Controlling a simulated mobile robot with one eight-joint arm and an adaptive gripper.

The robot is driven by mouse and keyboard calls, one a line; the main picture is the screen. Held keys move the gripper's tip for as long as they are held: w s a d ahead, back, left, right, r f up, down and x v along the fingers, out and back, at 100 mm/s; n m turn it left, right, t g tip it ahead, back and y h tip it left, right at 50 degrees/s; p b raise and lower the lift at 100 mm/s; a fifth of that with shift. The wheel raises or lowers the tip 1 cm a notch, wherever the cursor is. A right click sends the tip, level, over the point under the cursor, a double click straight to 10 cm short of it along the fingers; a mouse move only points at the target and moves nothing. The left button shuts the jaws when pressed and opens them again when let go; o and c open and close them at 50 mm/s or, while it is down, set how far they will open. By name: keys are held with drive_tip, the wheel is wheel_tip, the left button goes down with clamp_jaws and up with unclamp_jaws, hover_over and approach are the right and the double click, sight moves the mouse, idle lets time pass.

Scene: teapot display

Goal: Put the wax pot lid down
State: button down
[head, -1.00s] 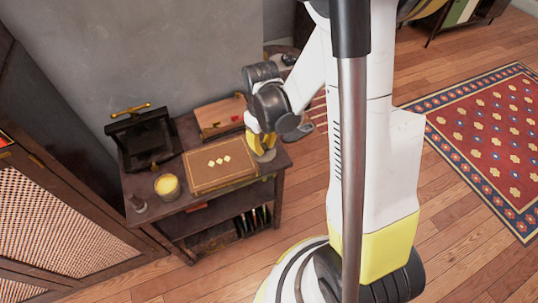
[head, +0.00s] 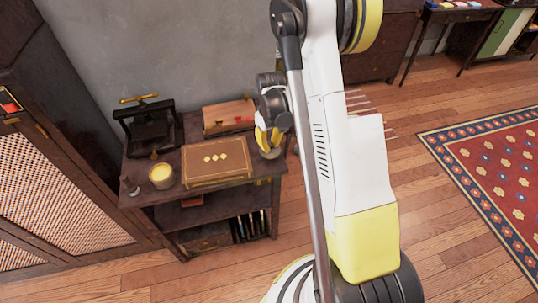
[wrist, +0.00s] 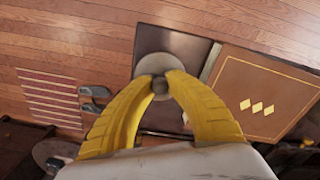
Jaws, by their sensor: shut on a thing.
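The wax pot lid (wrist: 152,64) is a round grey disc with a small knob. My gripper (wrist: 160,84) is shut on the knob between its two yellow fingers. The lid is over the dark right end of the table, beside the brown box; I cannot tell whether it touches the top. In the head view my gripper (head: 267,142) points down at that end, with the lid (head: 272,154) partly hidden beneath it. An open pot of yellow wax (head: 161,176) stands at the table's left front.
The brown box (head: 216,160) with gold diamonds fills the table's middle. Behind it are a wooden case (head: 228,117) and a black press (head: 152,128). A small dark stamp-like object (head: 129,186) is left of the wax pot. The table's right edge is close to my gripper.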

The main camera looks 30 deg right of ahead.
drive_tip(key=shift+w+f, duration=0.2)
drive_tip(key=shift+w, duration=0.05)
drive_tip(key=shift+f+b, duration=0.9)
drive_tip(key=shift+f, duration=1)
drive_tip(key=shift+s, duration=0.1)
drive_tip(key=shift+f, duration=0.2)
drive_tip(key=c, duration=1.4)
unclamp_jaws()
drive_tip(key=shift+r, duration=0.1)
